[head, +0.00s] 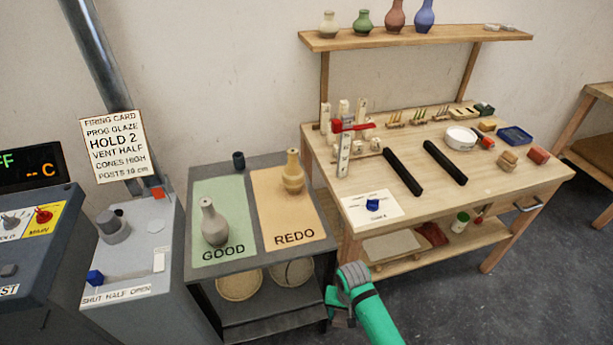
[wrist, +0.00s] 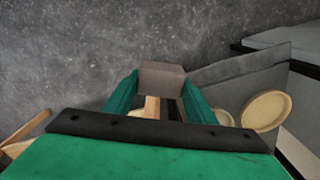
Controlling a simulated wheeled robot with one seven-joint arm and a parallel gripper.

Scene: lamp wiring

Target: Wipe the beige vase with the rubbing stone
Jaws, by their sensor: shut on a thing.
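A greyish-beige vase (head: 213,225) stands on the green GOOD pad (head: 235,195) of the dark stand. A yellow-ochre vase (head: 293,173) stands on the orange REDO pad (head: 265,205). My gripper (head: 335,303) is low in front of the stand's right front corner, apart from both vases. In the wrist view its green fingers (wrist: 158,95) are shut on a grey-brown block, which looks like the rubbing stone (wrist: 163,76). The stone cannot be made out clearly in the head view.
The wooden workbench (head: 420,190) on the right holds many small items. A wall shelf (head: 415,39) bears several vases. Floor is open at lower right.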

